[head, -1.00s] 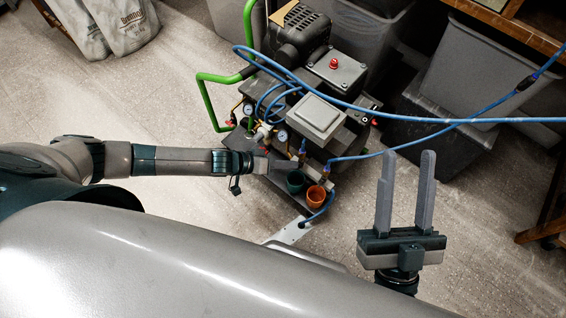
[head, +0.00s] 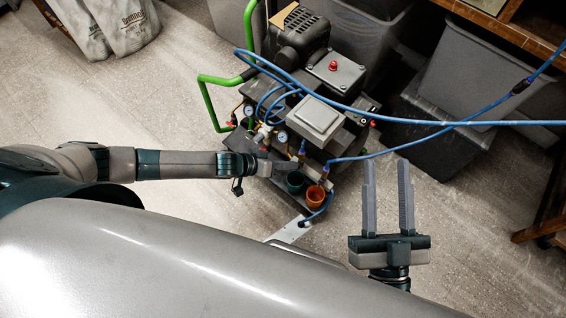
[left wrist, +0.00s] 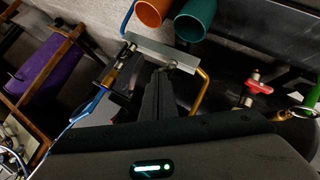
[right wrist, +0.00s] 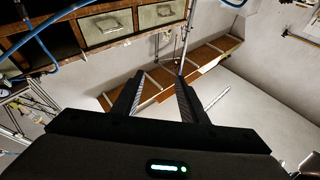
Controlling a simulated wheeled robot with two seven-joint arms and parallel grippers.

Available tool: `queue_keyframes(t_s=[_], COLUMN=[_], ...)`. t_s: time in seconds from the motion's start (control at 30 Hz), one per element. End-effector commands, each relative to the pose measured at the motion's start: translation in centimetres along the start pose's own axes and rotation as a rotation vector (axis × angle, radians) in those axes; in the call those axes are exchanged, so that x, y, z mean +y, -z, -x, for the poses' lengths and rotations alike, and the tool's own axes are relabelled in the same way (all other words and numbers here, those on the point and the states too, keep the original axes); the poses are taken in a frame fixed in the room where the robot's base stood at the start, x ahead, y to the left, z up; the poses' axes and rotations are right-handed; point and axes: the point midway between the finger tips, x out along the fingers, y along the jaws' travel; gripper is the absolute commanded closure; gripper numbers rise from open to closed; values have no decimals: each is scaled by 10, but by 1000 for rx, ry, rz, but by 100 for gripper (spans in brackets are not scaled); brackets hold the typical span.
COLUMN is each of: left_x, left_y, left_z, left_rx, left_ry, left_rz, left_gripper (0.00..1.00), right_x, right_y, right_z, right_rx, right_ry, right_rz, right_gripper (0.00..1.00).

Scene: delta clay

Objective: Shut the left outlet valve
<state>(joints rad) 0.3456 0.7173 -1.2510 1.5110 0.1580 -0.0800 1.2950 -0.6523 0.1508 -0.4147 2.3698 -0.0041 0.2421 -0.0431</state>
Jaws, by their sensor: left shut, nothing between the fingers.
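The compressor unit (head: 318,118) stands on the floor in the middle of the head view. A red handle (left wrist: 258,87) on a brass fitting also shows at the right of the left wrist view, apart from my fingers. My left gripper (head: 284,169) is shut and empty at the unit's front, by the silver manifold bar (left wrist: 165,55). The gripper and arm partly hide the fittings there. My right gripper (head: 388,163) is open and empty, right of the unit.
A green cup (head: 296,181) and an orange cup (head: 315,195) sit close to my left fingers. A blue hose (head: 420,121) crosses above the unit to the right. Grey bins (head: 475,75) stand behind.

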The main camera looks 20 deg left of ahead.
Motion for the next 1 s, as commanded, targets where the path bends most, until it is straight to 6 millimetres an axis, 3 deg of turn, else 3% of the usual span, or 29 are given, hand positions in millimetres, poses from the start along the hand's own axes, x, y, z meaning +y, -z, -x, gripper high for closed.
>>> queue_keyframes(t_s=[0.43, 1.0], left_x=[3, 6], left_y=[0, 0], left_z=[0, 0], left_rx=[0, 0], left_ry=[33, 77], left_rz=[-33, -78], left_gripper=[100, 100], right_x=[13, 28], right_y=[-40, -88], right_z=[-1, 17], right_rx=[-226, -515], right_ry=[-21, -49], right_rz=[-6, -23], right_gripper=[61, 61])
